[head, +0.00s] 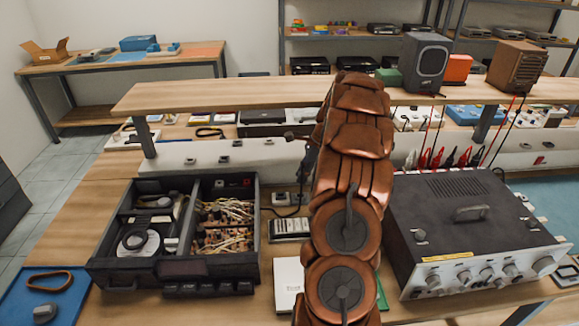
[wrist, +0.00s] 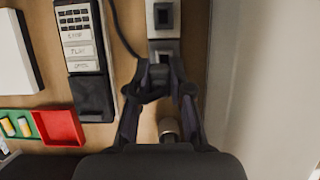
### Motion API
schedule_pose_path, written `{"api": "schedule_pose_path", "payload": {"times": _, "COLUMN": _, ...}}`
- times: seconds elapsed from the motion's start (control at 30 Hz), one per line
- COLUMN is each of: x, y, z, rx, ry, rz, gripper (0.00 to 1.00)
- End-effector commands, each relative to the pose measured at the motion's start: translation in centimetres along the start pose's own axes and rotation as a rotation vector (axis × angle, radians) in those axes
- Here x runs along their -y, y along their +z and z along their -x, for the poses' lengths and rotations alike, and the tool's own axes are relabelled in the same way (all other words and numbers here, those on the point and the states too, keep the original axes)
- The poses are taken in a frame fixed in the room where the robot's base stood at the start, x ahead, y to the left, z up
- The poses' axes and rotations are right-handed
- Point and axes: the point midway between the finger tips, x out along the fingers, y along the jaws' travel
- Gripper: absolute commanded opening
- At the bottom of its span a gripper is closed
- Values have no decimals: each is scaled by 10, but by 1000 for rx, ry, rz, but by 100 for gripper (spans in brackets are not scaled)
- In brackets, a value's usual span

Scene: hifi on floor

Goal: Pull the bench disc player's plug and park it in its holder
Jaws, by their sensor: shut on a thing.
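The open dark case with a disc and round ring in its left bay looks like the bench disc player (head: 182,268); its right bay is full of wires. In the wrist view my gripper (wrist: 160,80) is shut on a small dark plug (wrist: 159,73). A dark cord runs down from the top toward it. A pale socket block (wrist: 164,48) with dark openings lies just beyond the fingertips. Whether the plug touches it I cannot tell. In the head view my arm hides the gripper's grip. I cannot identify the holder.
A grey instrument (head: 470,225) with knobs and leads stands right of my arm. A raised shelf (head: 220,96) with speakers crosses behind. In the wrist view a keypad device (wrist: 85,45) and a red and green tray (wrist: 60,127) lie left. A short metallic cylinder (wrist: 168,130) shows between my fingers.

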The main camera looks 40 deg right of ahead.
Motion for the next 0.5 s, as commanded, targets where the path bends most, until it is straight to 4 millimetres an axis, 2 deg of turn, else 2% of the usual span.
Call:
{"api": "schedule_pose_path", "payload": {"times": 0.27, "x": 0, "y": -3, "z": -3, "rx": 0, "ry": -2, "rz": -4, "gripper": 0}}
{"api": "schedule_pose_path", "payload": {"times": 0.5, "x": 0, "y": -8, "z": -16, "rx": 0, "ry": -2, "rz": -4, "gripper": 0}}
